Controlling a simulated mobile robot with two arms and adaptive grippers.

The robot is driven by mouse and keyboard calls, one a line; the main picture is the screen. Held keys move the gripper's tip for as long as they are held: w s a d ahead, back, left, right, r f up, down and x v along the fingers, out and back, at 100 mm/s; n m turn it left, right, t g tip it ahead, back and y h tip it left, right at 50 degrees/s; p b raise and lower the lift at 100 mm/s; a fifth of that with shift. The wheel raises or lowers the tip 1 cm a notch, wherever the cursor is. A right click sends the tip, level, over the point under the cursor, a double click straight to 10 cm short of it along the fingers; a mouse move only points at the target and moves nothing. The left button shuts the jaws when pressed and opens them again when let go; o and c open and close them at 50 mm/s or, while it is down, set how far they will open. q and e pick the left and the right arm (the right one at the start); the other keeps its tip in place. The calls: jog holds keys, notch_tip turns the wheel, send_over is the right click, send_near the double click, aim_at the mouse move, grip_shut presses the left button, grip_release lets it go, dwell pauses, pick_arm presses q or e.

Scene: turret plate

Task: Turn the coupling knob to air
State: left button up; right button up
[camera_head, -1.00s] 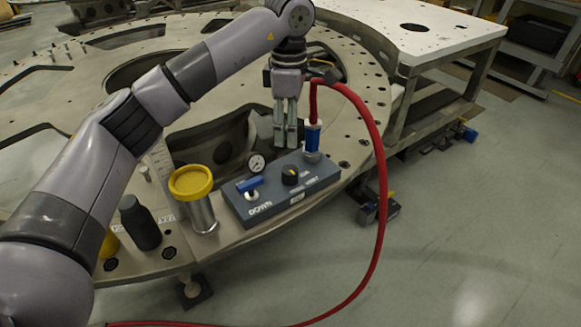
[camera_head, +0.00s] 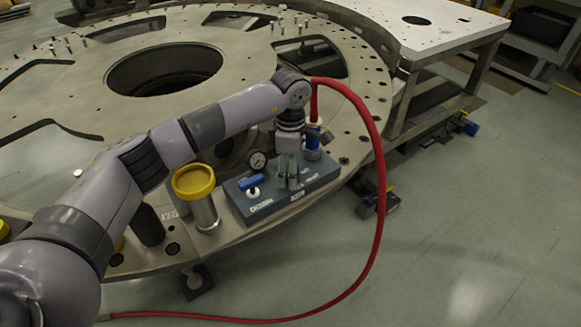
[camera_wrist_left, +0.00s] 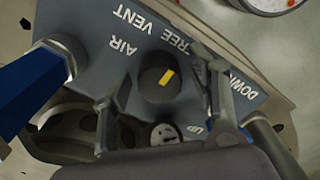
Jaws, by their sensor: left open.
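The coupling knob (camera_wrist_left: 155,80) is round and black with a yellow mark, on the grey-blue panel box (camera_head: 318,180). In the left wrist view its mark slants to the upper right, on the side of the FREE lettering (camera_wrist_left: 177,40). The AIR lettering (camera_wrist_left: 122,47) is to the knob's upper left. My left gripper (camera_head: 289,185) is low over the box, pointing down. In the left wrist view its open fingers (camera_wrist_left: 160,95) stand on either side of the knob. I cannot tell whether they touch it. In the head view the gripper hides the knob. My right gripper is not in view.
A blue coupling (camera_head: 312,140) with a red hose (camera_head: 381,190) stands close behind the gripper. A blue lever (camera_head: 251,181) and a gauge (camera_head: 258,160) are to its left. A yellow-capped cylinder (camera_head: 194,182) stands left of the box. Open floor lies to the right.

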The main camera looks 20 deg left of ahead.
pick_arm(q)
jog(key=c, duration=1.2)
jog(key=shift+o, duration=0.2)
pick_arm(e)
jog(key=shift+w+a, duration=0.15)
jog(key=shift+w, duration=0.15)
pick_arm(q)
jog(key=shift+n, duration=0.4)
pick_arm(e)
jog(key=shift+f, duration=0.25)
pick_arm(q)
jog(key=n+b, duration=0.2)
jog(key=n, duration=0.1)
jog(key=n+b, duration=0.1)
jog(key=n, duration=0.3)
jog(key=n+b, duration=0.1)
jog(key=n, duration=0.4)
jog(key=shift+n, duration=0.4)
jog(key=n+b, duration=0.1)
jog(key=n, duration=0.3)
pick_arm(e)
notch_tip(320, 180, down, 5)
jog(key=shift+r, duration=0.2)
pick_arm(q)
jog(key=shift+w+r+n, duration=0.1)
jog(key=shift+n, duration=0.2)
